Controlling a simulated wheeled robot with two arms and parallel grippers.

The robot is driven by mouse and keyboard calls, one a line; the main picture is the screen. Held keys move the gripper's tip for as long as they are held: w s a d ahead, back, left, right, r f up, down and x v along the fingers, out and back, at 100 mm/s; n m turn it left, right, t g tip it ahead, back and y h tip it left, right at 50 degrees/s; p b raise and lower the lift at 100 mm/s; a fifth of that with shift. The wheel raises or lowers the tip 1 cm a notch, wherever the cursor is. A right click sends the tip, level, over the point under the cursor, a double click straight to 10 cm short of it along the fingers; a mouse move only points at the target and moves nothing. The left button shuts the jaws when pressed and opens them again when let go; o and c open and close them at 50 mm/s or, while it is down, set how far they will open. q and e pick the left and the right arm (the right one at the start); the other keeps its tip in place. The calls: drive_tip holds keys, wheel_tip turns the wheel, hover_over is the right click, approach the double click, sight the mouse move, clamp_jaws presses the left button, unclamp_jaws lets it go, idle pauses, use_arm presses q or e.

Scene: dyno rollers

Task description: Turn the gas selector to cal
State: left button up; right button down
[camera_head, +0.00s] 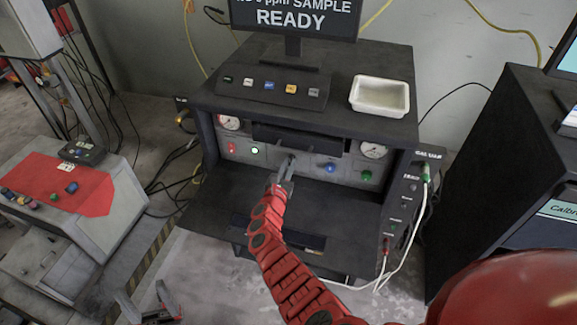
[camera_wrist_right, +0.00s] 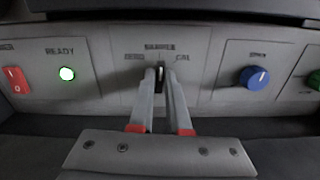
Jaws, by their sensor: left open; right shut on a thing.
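The gas selector is a small dark knob (camera_wrist_right: 160,76) on the grey panel in the right wrist view. Labels ring it: one at the left, one above, and CAL at the right. My right gripper (camera_wrist_right: 161,84) is shut on the knob, a finger on each side. The knob looks roughly upright, but the fingers hide much of it and its exact pointing is unclear. In the head view my right gripper (camera_head: 285,168) reaches the middle of the panel and mostly covers the selector. My left gripper (camera_head: 147,304) is open and empty at the bottom left, low over the floor.
A red switch (camera_wrist_right: 16,80) and a lit green READY light (camera_wrist_right: 67,74) are left of the selector. A blue knob (camera_wrist_right: 254,77) and a green knob (camera_head: 367,174) are right. A white tray (camera_head: 380,96) stands on top. A dark shelf (camera_head: 345,205) juts out below the panel.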

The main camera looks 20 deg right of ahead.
drive_tip(key=m+b, duration=0.1)
drive_tip(key=m, duration=0.1)
drive_tip(key=m+b, duration=0.1)
drive_tip(key=b, duration=0.1)
drive_tip(key=shift+s+d+f+m, duration=0.1)
drive_tip(key=shift+f+m, duration=0.3)
drive_tip(key=m+b, duration=0.5)
drive_tip(key=shift+r, duration=0.15)
drive_tip(key=c, duration=0.9)
unclamp_jaws()
drive_tip(key=shift+r, duration=0.1)
drive_tip(key=b+v, duration=0.2)
drive_tip(key=v, duration=1.5)
drive_tip(key=shift+s+b, duration=0.2)
drive_tip(key=shift+b, duration=0.15)
